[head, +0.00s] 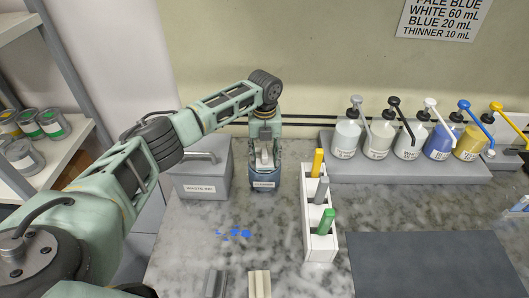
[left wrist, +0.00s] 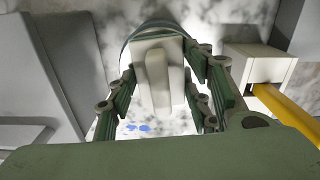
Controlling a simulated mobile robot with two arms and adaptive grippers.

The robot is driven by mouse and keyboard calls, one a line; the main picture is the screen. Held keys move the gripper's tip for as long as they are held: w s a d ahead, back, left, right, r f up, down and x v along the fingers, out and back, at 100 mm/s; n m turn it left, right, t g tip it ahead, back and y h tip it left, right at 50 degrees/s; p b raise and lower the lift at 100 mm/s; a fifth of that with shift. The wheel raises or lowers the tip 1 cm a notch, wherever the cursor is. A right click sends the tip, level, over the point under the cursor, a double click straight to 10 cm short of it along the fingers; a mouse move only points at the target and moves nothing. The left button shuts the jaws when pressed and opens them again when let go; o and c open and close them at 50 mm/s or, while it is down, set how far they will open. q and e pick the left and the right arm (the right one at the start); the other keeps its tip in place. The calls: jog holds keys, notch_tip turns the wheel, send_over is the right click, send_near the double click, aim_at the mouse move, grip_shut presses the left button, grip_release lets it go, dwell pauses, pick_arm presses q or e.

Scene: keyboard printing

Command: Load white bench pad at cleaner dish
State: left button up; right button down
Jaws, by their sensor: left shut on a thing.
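My left gripper (head: 265,148) points down over a small grey-blue dish (head: 264,186) with a white label on its front. It is shut on the white bench pad (head: 264,160), whose ridged handle sits between the fingers. In the left wrist view the pad (left wrist: 174,88) lies between the green fingers (left wrist: 160,95), and part of the dish's round rim (left wrist: 128,42) shows behind it. The pad overlaps the dish opening; whether it touches the inside is hidden. My right gripper is out of view.
A grey waste bin (head: 203,178) stands close left of the dish. A white rack (head: 321,250) with yellow, grey and green sticks stands to the right. Pump bottles (head: 376,145) line the back. Blue spots (head: 234,234) mark the counter, with grey (head: 215,284) and cream (head: 260,284) blocks in front.

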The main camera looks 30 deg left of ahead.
aim_at(265, 150)
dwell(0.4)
pick_arm(q)
notch_tip(265, 150, up, 5)
jog(key=p, duration=0.4)
jog(key=shift+f, duration=0.15)
jog(key=shift+r+p, duration=0.75)
jog(key=shift+r, duration=0.45)
jog(key=shift+d, duration=0.1)
